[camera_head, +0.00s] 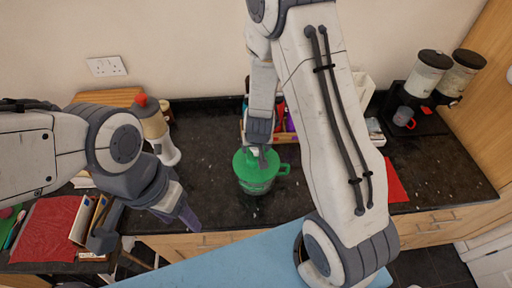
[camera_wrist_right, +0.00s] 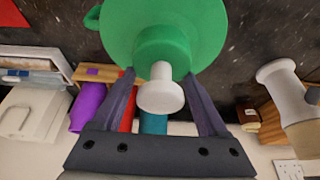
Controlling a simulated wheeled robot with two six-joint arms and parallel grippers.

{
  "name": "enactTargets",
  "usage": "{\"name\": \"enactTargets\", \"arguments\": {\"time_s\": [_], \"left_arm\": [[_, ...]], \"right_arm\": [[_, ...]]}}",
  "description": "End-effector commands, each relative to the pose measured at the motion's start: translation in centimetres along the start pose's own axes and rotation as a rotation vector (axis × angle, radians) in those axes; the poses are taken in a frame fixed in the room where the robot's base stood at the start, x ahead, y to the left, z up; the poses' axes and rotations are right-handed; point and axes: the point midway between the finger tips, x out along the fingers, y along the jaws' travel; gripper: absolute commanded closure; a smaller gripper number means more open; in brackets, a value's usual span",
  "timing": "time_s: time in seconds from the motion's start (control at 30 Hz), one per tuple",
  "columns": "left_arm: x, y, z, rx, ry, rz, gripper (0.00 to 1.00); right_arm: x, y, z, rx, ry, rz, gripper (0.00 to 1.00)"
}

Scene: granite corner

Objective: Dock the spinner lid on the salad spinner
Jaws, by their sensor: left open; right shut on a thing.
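The green spinner lid (camera_head: 243,162) has a round hub with a white knob (camera_wrist_right: 160,92). It is over the salad spinner (camera_head: 257,187), a greenish bowl on the dark counter, with a green loop handle (camera_head: 285,169) on the right. I cannot tell whether the lid is seated or slightly above the rim. My right gripper (camera_head: 262,157) reaches down from behind. In the right wrist view its fingers (camera_wrist_right: 158,78) are shut on the lid's green hub, either side of the knob. My left gripper (camera_head: 146,236) is open and empty over the counter's front edge, left of the spinner.
Behind the spinner stands a wooden box (camera_head: 284,138) with a purple bottle (camera_wrist_right: 87,106) and other items. A red cloth (camera_head: 45,232) lies left.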

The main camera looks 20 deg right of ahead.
Motion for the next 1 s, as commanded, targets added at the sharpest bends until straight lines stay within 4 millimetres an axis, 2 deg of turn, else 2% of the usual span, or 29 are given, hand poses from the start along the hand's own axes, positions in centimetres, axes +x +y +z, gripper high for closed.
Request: {"name": "enactTargets", "arguments": {"time_s": [0.73,0.77,0.8,1.0], "left_arm": [[1.1,-0.1,0.1,0.0,0.0,0.0,0.41],[1.0,-0.1,0.1,0.0,0.0,0.0,0.41],[1.0,-0.1,0.1,0.0,0.0,0.0,0.41],[1.0,-0.1,0.1,0.0,0.0,0.0,0.41]], "right_arm": [[1.1,0.0,0.4,0.001,0.001,0.0,1.0],[1.1,0.0,0.4,0.001,0.001,0.0,0.17],[1.0,0.0,0.4,0.001,0.001,0.0,0.12],[1.0,0.0,0.4,0.001,0.0,0.0,0.12]]}}
